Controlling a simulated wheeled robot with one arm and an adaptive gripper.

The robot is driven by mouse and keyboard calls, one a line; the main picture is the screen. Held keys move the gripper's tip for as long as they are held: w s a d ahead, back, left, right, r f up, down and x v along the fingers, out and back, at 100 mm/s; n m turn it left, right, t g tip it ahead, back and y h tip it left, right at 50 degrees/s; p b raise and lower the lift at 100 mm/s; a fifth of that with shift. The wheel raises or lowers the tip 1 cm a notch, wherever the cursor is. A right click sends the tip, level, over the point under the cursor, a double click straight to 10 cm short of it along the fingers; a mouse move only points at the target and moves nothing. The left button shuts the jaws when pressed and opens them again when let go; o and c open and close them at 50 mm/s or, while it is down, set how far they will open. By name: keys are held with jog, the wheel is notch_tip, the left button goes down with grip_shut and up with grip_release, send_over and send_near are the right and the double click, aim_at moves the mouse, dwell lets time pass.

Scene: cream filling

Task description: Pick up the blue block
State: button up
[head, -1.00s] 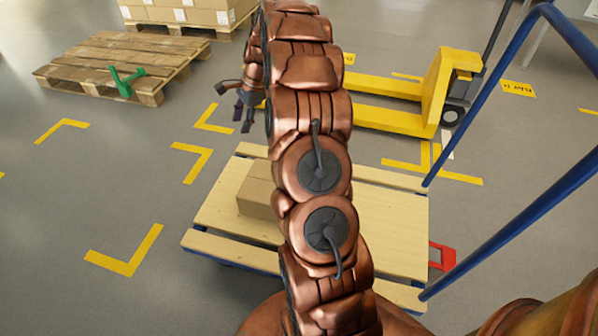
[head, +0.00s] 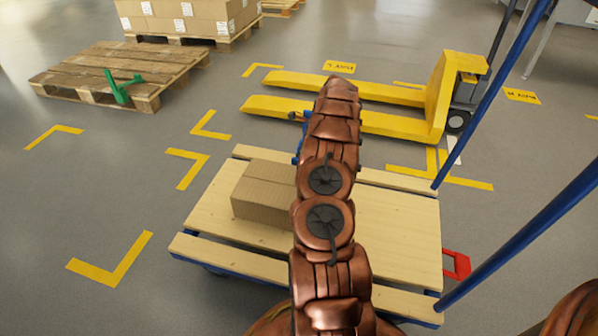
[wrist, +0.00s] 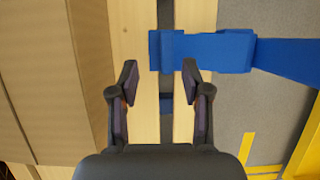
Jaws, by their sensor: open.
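A blue blocky piece (wrist: 205,50) lies ahead of my fingertips in the wrist view, with a blue strip running from it to the right edge. It crosses the edge planks of the wooden cart deck (wrist: 128,30) and reaches out over the grey floor. My gripper (wrist: 159,75) is open and empty, its two fingertips just short of the blue piece's left part. In the head view my arm hides most of the gripper; small blue parts (head: 299,117) show beside it near the cart's far edge. I cannot tell whether the fingers touch the blue piece.
A cardboard box (head: 263,192) stands on the cart deck, left of my arm; its side fills the wrist view's left. Blue handle bars (head: 520,235) rise at the cart's right. A yellow pallet truck (head: 385,125) stands beyond. A pallet (head: 75,75) holds a green piece (head: 123,88).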

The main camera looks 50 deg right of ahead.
jog(key=shift+s+d+f, duration=0.1)
jog(key=shift+d+f, duration=0.1)
jog(key=shift+f, duration=0.2)
jog(key=shift+b+x, duration=0.6)
jog(key=shift+x, duration=0.75)
jog(key=f+b, duration=0.1)
jog(key=f, duration=0.1)
jog(key=w+f+b, duration=0.1)
jog(key=shift+d+f, duration=0.2)
jog(key=shift+f, duration=0.2)
jog(key=shift+w+a+f+b, duration=0.15)
jog(key=shift+w+f+b, duration=0.05)
jog(key=shift+f+b, duration=0.25)
grip_shut()
